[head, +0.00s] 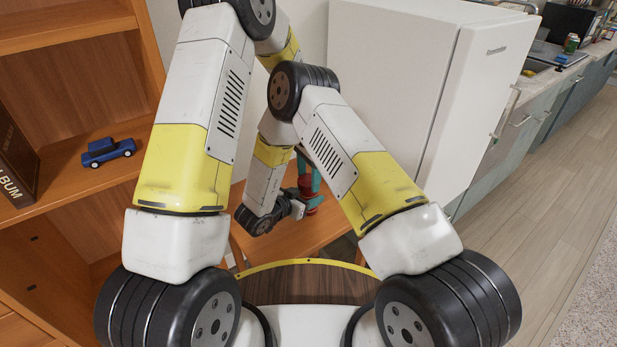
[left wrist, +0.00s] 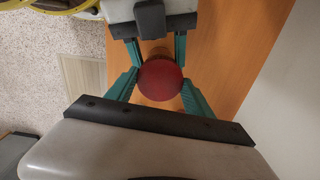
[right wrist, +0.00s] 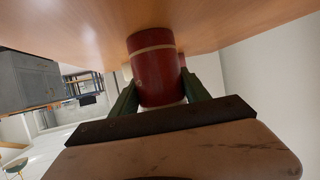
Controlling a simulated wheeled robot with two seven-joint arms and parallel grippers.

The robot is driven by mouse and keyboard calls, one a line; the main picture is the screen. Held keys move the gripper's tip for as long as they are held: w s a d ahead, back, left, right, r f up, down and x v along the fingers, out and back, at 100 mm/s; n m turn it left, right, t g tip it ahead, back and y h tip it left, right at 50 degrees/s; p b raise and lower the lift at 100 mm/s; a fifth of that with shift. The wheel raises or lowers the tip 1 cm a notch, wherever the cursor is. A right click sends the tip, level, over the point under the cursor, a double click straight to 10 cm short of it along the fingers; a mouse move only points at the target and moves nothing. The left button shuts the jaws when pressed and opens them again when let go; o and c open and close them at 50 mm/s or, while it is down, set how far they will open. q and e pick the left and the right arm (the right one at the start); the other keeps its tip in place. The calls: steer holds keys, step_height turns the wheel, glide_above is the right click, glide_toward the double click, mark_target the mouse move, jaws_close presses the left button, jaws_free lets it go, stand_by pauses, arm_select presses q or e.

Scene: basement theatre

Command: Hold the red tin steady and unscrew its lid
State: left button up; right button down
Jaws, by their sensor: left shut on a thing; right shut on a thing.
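The red tin (head: 312,207) stands on a small wooden table, mostly hidden behind my arms. In the left wrist view its round red lid (left wrist: 160,80) is seen from above, between both pairs of teal fingers. My left gripper (head: 307,178) comes down from above and is shut on the lid; my right arm hides much of it. My right gripper (head: 301,205) comes in low from the side and is shut on the tin's body. In the right wrist view the body shows a thin pale band (right wrist: 152,49). I cannot tell how far the lid is turned.
A wooden shelf (head: 75,160) with a blue toy car (head: 108,151) and a brown album (head: 15,150) stands on the left. A white fridge (head: 395,75) is behind on the right; open floor (head: 545,200) lies beyond.

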arm_select(q)
steer(key=n, duration=0.4)
steer(key=o, duration=1.5)
steer(key=shift+o, duration=0.2)
steer(key=shift+r, duration=0.1)
